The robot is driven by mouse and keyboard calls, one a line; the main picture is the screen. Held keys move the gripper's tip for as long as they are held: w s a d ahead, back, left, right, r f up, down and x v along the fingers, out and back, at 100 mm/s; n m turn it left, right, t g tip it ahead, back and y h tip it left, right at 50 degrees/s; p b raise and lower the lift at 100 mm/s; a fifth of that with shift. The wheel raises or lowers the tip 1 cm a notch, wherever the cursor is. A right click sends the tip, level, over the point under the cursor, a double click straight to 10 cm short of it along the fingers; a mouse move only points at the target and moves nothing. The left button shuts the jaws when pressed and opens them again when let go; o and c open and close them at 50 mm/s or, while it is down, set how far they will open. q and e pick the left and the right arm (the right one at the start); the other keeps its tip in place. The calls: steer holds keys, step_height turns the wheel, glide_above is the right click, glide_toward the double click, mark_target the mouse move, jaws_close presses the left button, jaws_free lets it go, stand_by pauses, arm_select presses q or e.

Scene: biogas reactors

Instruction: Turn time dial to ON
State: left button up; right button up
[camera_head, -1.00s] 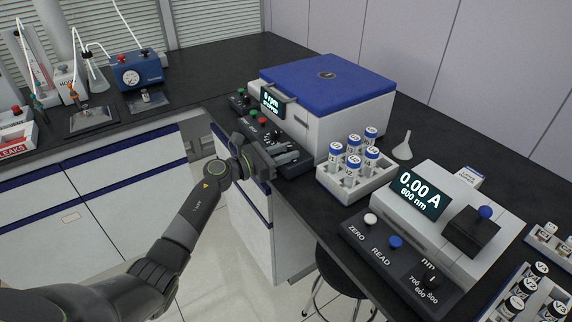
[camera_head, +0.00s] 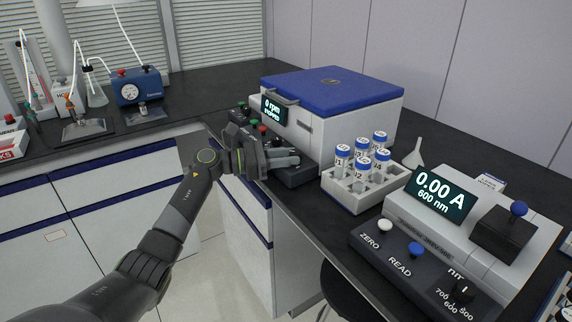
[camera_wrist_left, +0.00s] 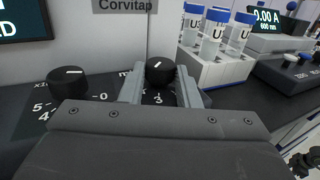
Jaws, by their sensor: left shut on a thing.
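The time dial (camera_wrist_left: 160,72) is a small black knob with a white pointer line, on the dark control panel at the centrifuge's front. In the left wrist view its pointer leans up and slightly right, and a "3" shows below it; most of its scale is hidden. My left gripper (camera_wrist_left: 161,88) has its two grey fingers closed on either side of this knob. In the head view the left gripper (camera_head: 284,160) is at the panel's right end and hides the dial. No ON mark is readable. My right gripper is not in view.
A second black knob (camera_wrist_left: 68,82) with a numbered scale sits left of the held one. The centrifuge (camera_head: 345,130) with a blue lid rises behind. A white rack (camera_head: 347,195) of blue-capped vials and a photometer (camera_head: 430,235) stand to the right.

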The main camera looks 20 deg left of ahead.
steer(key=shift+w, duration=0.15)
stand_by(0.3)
arm_select(q)
steer(key=o, duration=1)
